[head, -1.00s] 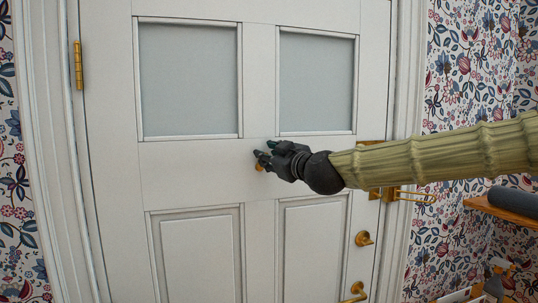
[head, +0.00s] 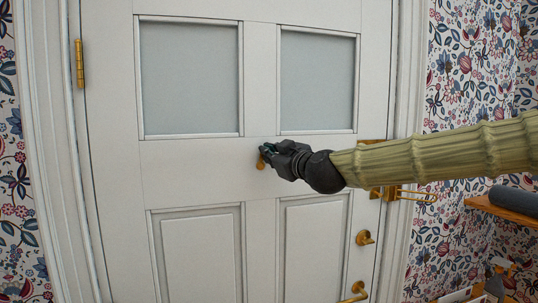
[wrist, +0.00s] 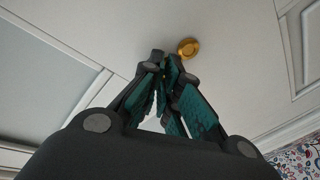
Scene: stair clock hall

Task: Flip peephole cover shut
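The brass peephole (head: 261,163) is a small round fitting in the middle of the white door (head: 190,175), between the upper panes and lower panels. In the head view my gripper (head: 264,150) partly hides it. In the wrist view the round brass piece (wrist: 188,47) shows just beyond and right of my fingertips (wrist: 166,62). I cannot tell its cover from its body, or how the cover lies. My dark fingers with teal pads come together at the tips, with nothing seen between them. Whether they touch the brass is unclear.
Brass door hardware (head: 372,193) and a round brass lock (head: 364,238) sit on the door's right side, with a lever handle (head: 354,292) below. A brass hinge (head: 79,64) is at the left. A wooden shelf (head: 505,209) with a dark roll stands at the right.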

